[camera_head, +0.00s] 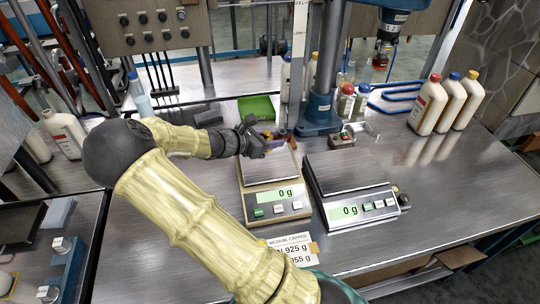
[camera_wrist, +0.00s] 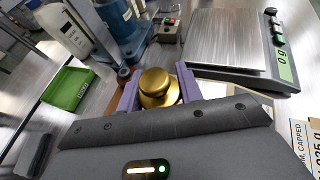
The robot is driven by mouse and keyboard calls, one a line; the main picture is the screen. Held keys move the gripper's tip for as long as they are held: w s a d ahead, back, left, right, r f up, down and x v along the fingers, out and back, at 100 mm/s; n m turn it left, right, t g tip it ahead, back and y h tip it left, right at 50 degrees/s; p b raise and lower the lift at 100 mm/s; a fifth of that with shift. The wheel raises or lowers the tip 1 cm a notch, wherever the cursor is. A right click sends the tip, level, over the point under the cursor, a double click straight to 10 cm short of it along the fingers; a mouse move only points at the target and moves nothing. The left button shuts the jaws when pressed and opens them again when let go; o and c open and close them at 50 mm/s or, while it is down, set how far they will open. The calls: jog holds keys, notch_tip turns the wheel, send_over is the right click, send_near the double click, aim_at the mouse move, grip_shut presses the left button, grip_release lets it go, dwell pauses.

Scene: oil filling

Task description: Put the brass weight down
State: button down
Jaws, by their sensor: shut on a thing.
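The brass weight (camera_wrist: 155,88) is a round golden knobbed piece between the two purple fingers of my gripper (camera_wrist: 158,90) in the wrist view. My gripper (camera_head: 276,142) is shut on it. In the head view my gripper is at the rear of the left scale's metal plate (camera_head: 268,168); the weight is hard to make out there. The left scale's display (camera_head: 285,194) reads 0 g. I cannot tell the gap beneath the weight. The right scale (camera_head: 345,176), also in the wrist view (camera_wrist: 225,42), has an empty plate and reads 0 g.
A blue stand (camera_head: 318,118) rises just behind the scales, with a small control box (camera_head: 342,141) beside it. A green tray (camera_head: 256,108) lies behind my gripper. White bottles (camera_head: 428,104) stand at the right. A printed card (camera_head: 290,250) lies in front.

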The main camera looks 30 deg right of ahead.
aim_at(270, 160)
jog(key=shift+f, duration=1.1)
jog(key=shift+f, duration=0.1)
jog(key=shift+f, duration=1.8)
jog(key=c, duration=0.9)
grip_release()
jog(key=shift+a, duration=0.1)
jog(key=v, duration=1.2)
jog(key=shift+s+r, duration=0.1)
jog(key=shift+s, duration=0.05)
